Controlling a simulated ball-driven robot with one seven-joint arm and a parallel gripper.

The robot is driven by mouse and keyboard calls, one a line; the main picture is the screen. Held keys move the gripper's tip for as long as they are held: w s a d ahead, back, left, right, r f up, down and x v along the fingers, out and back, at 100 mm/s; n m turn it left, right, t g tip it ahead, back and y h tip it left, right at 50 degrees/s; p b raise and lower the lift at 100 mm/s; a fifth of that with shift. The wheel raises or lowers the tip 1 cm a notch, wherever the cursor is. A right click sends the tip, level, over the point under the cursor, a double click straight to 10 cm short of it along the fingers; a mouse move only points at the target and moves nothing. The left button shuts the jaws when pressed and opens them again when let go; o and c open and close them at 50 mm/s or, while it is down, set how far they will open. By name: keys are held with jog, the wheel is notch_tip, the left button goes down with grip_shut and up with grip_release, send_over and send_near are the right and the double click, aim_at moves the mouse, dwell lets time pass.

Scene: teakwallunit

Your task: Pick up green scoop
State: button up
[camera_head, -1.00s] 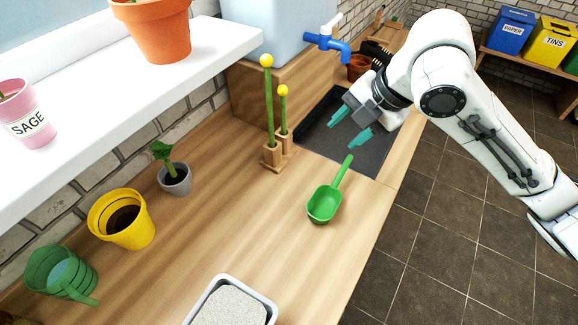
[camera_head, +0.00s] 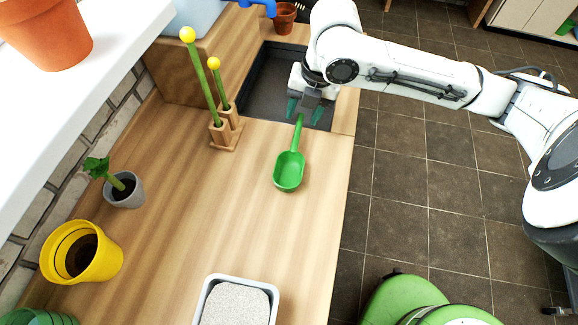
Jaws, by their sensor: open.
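The green scoop (camera_head: 289,169) lies on the wooden worktop (camera_head: 190,215), right of its middle. Its bowl points toward the near side and its handle points away, toward the dark sink basin. My gripper (camera_head: 304,112) is at the far end of the scoop's handle, with its two teal fingers pointing down and apart. The handle's tip shows between the fingers in the picture. The gripper is open. I cannot tell whether the fingers are level with the handle or above it.
The dark basin (camera_head: 262,88) lies behind the scoop. A wooden holder (camera_head: 226,135) with yellow-tipped green sticks stands to the left. A grey plant pot (camera_head: 125,192), a yellow pot (camera_head: 100,262) and a tray of pale grit (camera_head: 204,297) stand nearer. Worktop around the scoop's bowl is clear.

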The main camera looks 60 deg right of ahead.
aim_at(301, 118)
jog(key=shift+w+a+f, duration=0.1)
jog(key=shift+w+f, duration=0.1)
jog(key=shift+f, duration=0.7)
jog(key=shift+w+a+f, duration=0.1)
jog(key=shift+w+f, duration=0.05)
jog(key=shift+f, duration=0.7)
grip_shut()
